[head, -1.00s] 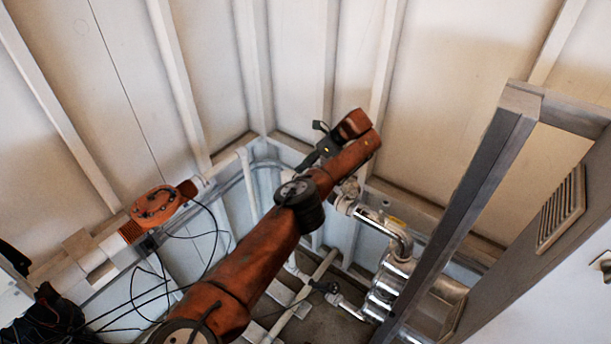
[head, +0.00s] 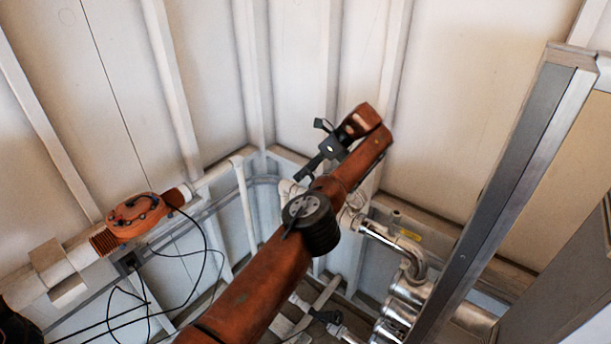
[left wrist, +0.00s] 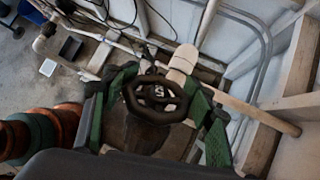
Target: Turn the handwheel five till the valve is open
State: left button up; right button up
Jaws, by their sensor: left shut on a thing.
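The handwheel (left wrist: 157,97) is a small black ring with spokes and a pale, sideways mark, perhaps a 5, on its hub in the left wrist view. My left gripper (left wrist: 161,92) has its green fingers around the handwheel, one on each side, and is shut on it. The wheel sits beside a white pipe fitting (left wrist: 182,64). In the head view my orange arm (head: 262,285) reaches up to the middle; I cannot make out the handwheel or fingertips there. How far the valve is open does not show. My right gripper is in neither view.
White pipes run along the walls, with an orange ribbed fitting (head: 137,217) and loose black cables at the left. Shiny metal pipes (head: 410,255) lie right of my arm. A grey upright post (head: 525,170) stands at the right. Small trays (left wrist: 70,47) lie on the floor.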

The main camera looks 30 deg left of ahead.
pick_arm(q)
jog(key=shift+s+d+f, duration=0.1)
jog(key=shift+d+f, duration=0.2)
jog(key=shift+f, duration=0.2)
jog(key=shift+c, duration=0.3)
jog(key=o, duration=1.3)
jog(key=shift+a+r, duration=0.1)
jog(key=shift+r, duration=0.05)
jog(key=shift+r, duration=0.1)
